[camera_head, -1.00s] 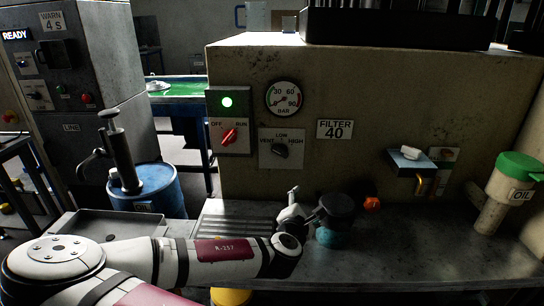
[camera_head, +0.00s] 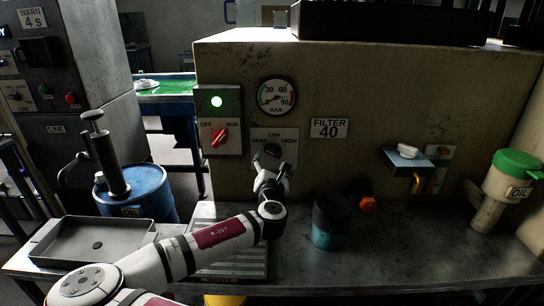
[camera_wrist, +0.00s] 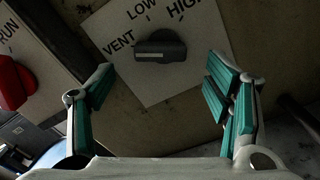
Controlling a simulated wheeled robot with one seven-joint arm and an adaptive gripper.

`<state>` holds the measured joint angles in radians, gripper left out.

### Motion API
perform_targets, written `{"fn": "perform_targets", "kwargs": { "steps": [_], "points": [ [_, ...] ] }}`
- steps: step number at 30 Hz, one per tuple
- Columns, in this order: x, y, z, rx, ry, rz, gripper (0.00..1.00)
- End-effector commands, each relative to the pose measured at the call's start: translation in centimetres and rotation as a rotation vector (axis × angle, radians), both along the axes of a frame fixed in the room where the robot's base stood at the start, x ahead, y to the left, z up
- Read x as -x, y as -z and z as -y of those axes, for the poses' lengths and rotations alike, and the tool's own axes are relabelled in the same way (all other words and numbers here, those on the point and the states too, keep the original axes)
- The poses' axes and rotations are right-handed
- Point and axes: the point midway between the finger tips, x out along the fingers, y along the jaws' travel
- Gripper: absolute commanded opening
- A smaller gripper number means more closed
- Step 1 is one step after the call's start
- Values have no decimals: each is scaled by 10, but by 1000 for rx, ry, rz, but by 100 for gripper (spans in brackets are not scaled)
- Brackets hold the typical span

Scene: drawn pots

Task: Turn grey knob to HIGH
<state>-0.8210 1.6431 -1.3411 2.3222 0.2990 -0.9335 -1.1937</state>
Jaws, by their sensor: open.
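The grey knob (camera_wrist: 160,48) is dark and sits on a pale plate (camera_wrist: 122,28) marked VENT, LOW and HIGH. Its light mark lies on the side towards VENT. In the head view the knob (camera_head: 272,152) is on the front of the beige machine, below the gauge. My gripper (camera_wrist: 160,82) is open and empty, with its green-padded fingers to either side of the knob in the wrist picture. I cannot tell whether they reach level with it. In the head view my gripper (camera_head: 271,170) is just below the knob and hides the plate's lower part.
A red OFF/RUN switch (camera_head: 220,138) is close on the left, under a lit green lamp (camera_head: 217,102). The pressure gauge (camera_head: 276,97) is above. A dark teal-based object (camera_head: 328,222) and an orange knob (camera_head: 368,204) are lower right. A grey tray (camera_head: 92,241) is at left.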

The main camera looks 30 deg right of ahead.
Motion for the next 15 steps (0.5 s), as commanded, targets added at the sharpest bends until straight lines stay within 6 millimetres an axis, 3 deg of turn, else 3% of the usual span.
{"fn": "perform_targets", "kwargs": {
  "steps": [6,15],
  "points": [
    [-29,1,20,-1,0,-1,72],
    [-44,0,30,0,0,-1,72]
  ]
}}
